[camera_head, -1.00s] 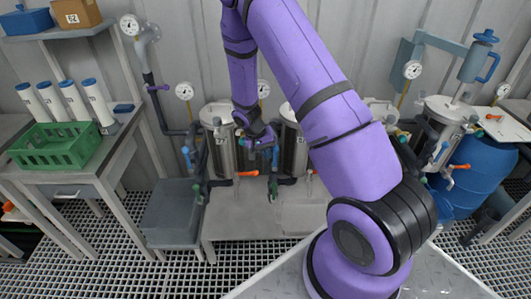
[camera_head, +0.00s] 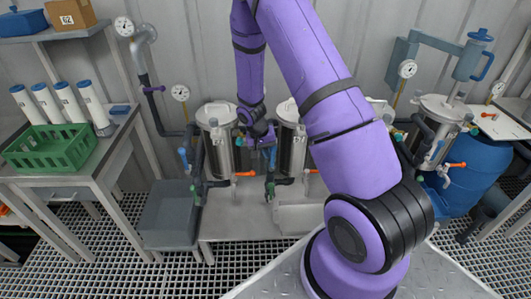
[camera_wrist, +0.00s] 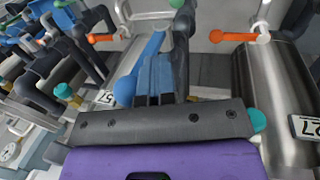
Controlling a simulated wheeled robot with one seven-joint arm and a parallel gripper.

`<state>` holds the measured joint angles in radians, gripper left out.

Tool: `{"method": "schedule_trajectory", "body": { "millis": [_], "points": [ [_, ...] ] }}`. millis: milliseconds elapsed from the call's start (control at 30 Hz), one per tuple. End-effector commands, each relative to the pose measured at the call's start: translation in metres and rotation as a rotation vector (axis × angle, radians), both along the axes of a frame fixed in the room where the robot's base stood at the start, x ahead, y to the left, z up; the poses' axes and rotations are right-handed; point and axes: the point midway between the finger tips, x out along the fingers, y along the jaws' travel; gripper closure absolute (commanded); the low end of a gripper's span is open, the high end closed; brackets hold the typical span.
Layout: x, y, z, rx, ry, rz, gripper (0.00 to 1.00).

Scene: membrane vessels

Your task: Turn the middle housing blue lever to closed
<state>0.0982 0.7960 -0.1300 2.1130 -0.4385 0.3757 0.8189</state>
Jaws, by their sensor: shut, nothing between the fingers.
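The middle housing (camera_head: 292,145) is a steel cylinder with dark piping on its left side, partly hidden behind my arm. My gripper (camera_head: 264,146) points down at that piping and is shut. In the wrist view my shut fingers (camera_wrist: 160,80) hold nothing. A blue lever (camera_wrist: 126,90) with a rounded end lies just left of the fingers, slanting up to the right. It is very close to them; I cannot tell if they touch. In the head view the gripper mostly hides this lever.
The left housing (camera_head: 217,145) stands beside the middle one. Orange levers (camera_wrist: 225,37) (camera_wrist: 100,38) lie beyond my fingers. A steel housing (camera_wrist: 275,95) is close on the right. A grey bin (camera_head: 170,215) and a green crate (camera_head: 50,150) are further left.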

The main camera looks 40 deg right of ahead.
Motion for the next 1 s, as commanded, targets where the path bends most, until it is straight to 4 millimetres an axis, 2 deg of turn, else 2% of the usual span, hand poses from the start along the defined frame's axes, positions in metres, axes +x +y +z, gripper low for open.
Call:
{"method": "schedule_trajectory", "body": {
  "millis": [1000],
  "points": [
    [-0.021,-0.03,0.001,0.326,-0.219,-0.005,1.0]
  ]
}}
